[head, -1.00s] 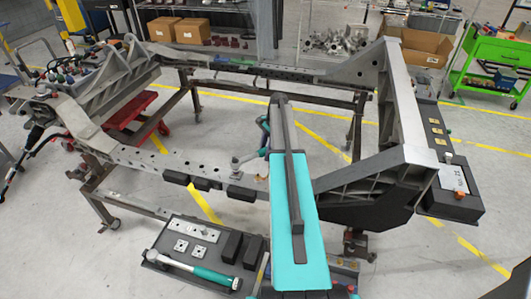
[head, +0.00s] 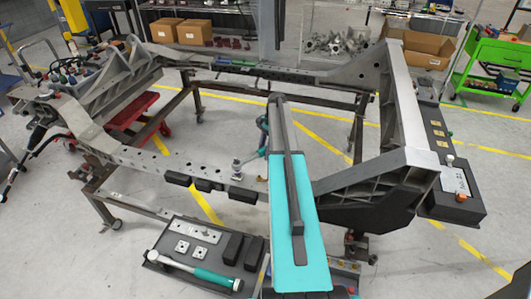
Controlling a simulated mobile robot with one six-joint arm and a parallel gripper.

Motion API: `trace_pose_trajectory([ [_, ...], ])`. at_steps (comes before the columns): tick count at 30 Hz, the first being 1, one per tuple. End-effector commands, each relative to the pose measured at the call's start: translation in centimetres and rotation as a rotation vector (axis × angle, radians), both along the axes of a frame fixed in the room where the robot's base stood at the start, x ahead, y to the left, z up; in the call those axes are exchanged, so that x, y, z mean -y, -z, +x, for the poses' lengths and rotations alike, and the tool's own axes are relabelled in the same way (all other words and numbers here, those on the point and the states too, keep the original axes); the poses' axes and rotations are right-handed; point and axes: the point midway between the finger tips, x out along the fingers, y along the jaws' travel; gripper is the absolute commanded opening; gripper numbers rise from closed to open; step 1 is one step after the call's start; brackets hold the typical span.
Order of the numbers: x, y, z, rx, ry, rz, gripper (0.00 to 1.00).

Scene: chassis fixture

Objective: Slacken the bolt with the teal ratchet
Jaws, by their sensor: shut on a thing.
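The chassis rail (head: 150,160) runs across the middle of the head view. An upright bolt or socket piece (head: 237,168) stands on the rail, left of my arm. A tool with a grey shaft and a teal part, seemingly the teal ratchet (head: 249,157), reaches from the top of that piece toward my arm. My gripper (head: 263,152) is at its right end, shut on it, mostly hidden behind my teal and grey arm. I cannot tell how the ratchet head sits on the bolt.
A dark tray (head: 217,264) in front of the rail holds a teal-handled tool (head: 195,270), metal plates and black blocks. A tall grey chassis beam (head: 405,100) rises right of my arm. A red cart (head: 135,120) and green trolley (head: 490,65) stand behind.

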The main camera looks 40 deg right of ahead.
Motion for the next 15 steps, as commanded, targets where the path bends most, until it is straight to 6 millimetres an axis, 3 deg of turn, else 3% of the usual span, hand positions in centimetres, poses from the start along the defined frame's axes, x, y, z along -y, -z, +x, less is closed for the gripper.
trace_pose_trajectory([
  [15, -0.50, 0.28, 0.51, -0.002, -0.035, 0.007, 0.00],
])
